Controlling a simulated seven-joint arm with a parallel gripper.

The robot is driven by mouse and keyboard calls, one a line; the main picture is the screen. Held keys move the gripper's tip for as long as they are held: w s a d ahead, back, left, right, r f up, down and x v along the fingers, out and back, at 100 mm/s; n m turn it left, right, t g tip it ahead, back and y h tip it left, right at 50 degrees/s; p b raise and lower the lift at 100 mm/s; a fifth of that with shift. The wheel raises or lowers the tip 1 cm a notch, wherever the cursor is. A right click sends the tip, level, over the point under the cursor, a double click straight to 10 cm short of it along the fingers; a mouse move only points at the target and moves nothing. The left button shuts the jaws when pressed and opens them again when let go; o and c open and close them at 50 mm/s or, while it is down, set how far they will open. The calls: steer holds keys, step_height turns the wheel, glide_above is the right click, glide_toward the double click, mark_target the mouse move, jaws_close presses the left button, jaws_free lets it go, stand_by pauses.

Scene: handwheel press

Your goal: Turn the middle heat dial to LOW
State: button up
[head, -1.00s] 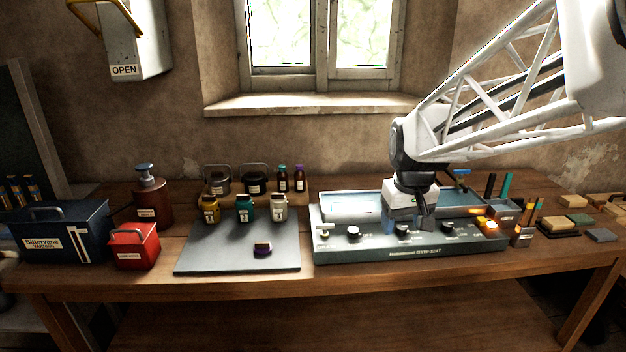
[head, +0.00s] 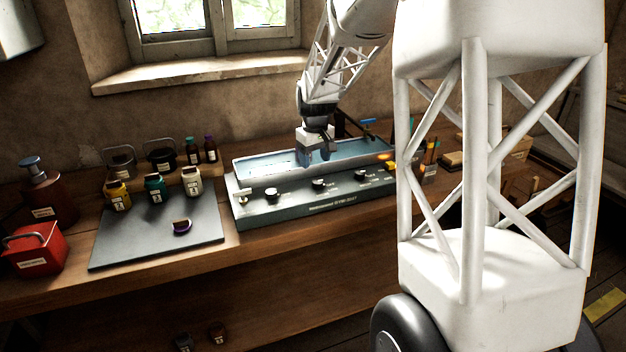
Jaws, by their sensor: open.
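The heat device (head: 300,207) is a grey-green box with a shallow tray on top and a row of black dials along its front face. The middle heat dial (head: 319,184) sits between the left dial (head: 271,194) and the right dial (head: 360,174). Its pointer and the lettering beside it are too small to read. My gripper (head: 314,158) hangs pointing down over the tray's front part, above and slightly behind the middle dial. It is open and appears apart from the dial.
A dark mat (head: 155,238) with a small purple-rimmed item (head: 181,227) lies left of the device. Several small jars stand behind it. A red box (head: 35,250) is at the far left. An orange lamp (head: 388,165) glows at the device's right end. My white column blocks the right side.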

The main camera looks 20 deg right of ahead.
glide_above(318, 182)
step_height(318, 182, down, 6)
steer(key=shift+w+d+r, duration=0.1)
steer(key=shift+r, duration=0.05)
steer(key=shift+f, duration=3.85)
steer(key=c, duration=0.9)
